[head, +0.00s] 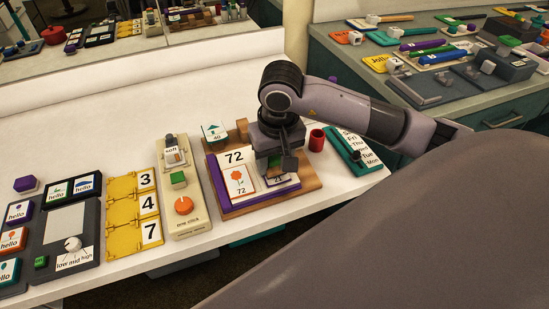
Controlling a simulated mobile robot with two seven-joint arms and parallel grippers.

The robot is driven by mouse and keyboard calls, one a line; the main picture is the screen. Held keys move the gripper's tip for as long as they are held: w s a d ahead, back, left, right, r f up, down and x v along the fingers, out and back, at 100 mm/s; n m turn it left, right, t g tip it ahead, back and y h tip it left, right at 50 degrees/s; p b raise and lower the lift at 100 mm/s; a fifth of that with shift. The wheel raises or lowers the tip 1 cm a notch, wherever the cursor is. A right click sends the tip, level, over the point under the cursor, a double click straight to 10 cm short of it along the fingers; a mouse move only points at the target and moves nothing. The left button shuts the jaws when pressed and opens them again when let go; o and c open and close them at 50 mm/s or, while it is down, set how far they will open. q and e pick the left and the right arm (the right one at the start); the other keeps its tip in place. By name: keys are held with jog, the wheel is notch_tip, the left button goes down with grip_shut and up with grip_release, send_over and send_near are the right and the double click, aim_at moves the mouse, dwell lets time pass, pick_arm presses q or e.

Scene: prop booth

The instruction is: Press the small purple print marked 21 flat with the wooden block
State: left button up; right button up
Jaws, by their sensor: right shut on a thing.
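My right gripper (279,165) points down over the right part of a wooden board (309,178). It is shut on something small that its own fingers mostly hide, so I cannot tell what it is. Just below the fingers a small card (280,180) shows a partly hidden number and some green; I cannot read the number surely. A brown wooden piece (242,128) stands behind the prints. My left gripper is not in view.
A red cup (317,140) and a teal day board (352,150) stand to the right. Left are a cream device with an orange knob (184,206), yellow number plates (133,209) and a dark panel (68,235). A second counter (450,110) is behind right. White counter is clear behind.

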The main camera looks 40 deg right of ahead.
jog(key=shift+f+b, duration=0.5)
jog(key=shift+b, duration=0.15)
dwell(1.7)
jog(key=shift+r, duration=0.1)
jog(key=shift+s+a+r+p, duration=0.1)
jog(key=shift+s+r+p, duration=0.1)
jog(key=shift+r+p, duration=1.1)
jog(key=shift+s+r+p, duration=0.15)
jog(key=shift+r+p, duration=0.5)
jog(key=shift+r, duration=1.1)
jog(key=a+r+n, duration=0.1)
jog(key=a+p, duration=0.1)
jog(key=a, duration=0.1)
jog(key=a+r+n, duration=0.1)
jog(key=shift+w+a+r+n+p, duration=0.25)
jog(key=shift+w+r+n+p, duration=0.05)
jog(key=shift+w+r, duration=0.1)
